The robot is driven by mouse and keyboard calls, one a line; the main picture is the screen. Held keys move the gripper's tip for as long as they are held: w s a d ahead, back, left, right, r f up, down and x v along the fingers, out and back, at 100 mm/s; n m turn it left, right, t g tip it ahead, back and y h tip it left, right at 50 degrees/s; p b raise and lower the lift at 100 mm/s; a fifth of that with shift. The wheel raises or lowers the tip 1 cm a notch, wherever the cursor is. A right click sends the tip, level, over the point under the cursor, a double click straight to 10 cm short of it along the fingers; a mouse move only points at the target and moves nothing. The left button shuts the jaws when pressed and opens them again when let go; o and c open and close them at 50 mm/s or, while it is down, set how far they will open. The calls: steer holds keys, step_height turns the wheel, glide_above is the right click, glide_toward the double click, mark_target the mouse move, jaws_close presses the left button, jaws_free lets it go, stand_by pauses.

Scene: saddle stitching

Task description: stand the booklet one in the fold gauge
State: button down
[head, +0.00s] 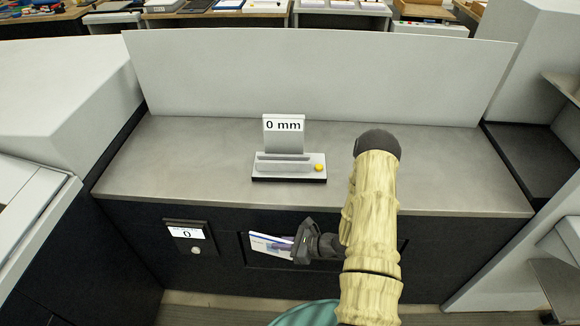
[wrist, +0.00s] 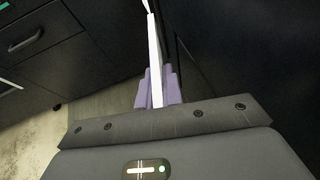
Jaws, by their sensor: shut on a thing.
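The fold gauge (head: 289,177) stands on the grey bench top. It has an upright plate reading "0 mm", a slotted base and a yellow knob at its right. My gripper (head: 296,243) is below the bench's front edge, in front of the dark front panel. It is shut on a thin white and blue booklet (head: 268,246), which sticks out to the left of the fingers. In the wrist view the booklet (wrist: 154,55) shows edge-on as a white strip between the purple finger pads (wrist: 158,92). I cannot read which booklet it is.
The bench top (head: 200,165) is clear around the gauge. A pale back panel (head: 310,75) rises behind it. A small counter display (head: 187,233) reading "0" sits on the front panel, left of a recessed opening (head: 340,262) behind my gripper. Pale machine bodies flank both sides.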

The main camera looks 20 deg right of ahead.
step_height(320, 180, up, 11)
steer(key=p, duration=1)
steer(key=shift+f+p, duration=0.2)
steer(key=shift+p, duration=0.1)
steer(key=shift+s+f+b, duration=0.1)
steer(key=shift+f+b, duration=0.3)
steer(key=shift+f, duration=0.15)
steer(key=shift+r, duration=0.1)
